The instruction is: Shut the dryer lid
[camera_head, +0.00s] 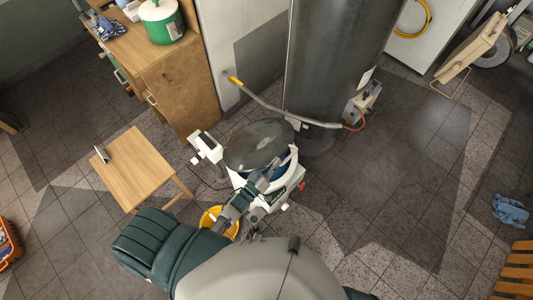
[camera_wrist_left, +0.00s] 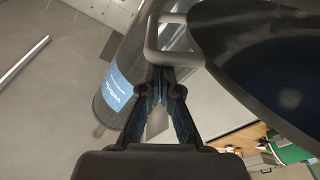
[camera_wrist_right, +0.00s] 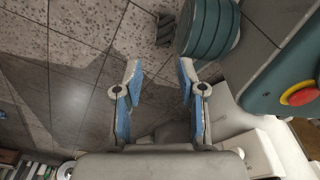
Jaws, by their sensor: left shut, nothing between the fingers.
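The white dryer (camera_head: 288,181) stands on the floor in the middle of the head view. Its dark round lid (camera_head: 255,141) is tilted up, and part of the blue opening shows below it. The lid (camera_wrist_left: 275,50) also fills the upper right of the left wrist view. My left gripper (camera_head: 270,171) is at the lower edge of the lid, over the opening; whether it touches the lid I cannot tell. Its fingers (camera_wrist_left: 158,88) are shut with nothing between them. My right gripper (camera_wrist_right: 159,85) is open and empty above the floor, outside the head view.
A tall grey cylindrical boiler (camera_head: 335,70) with a pipe stands behind the dryer. A small wooden table (camera_head: 135,168) is to the left, and a wooden cabinet (camera_head: 180,95) behind it. A yellow bucket (camera_head: 212,222) sits before the dryer. The floor to the right is mostly clear.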

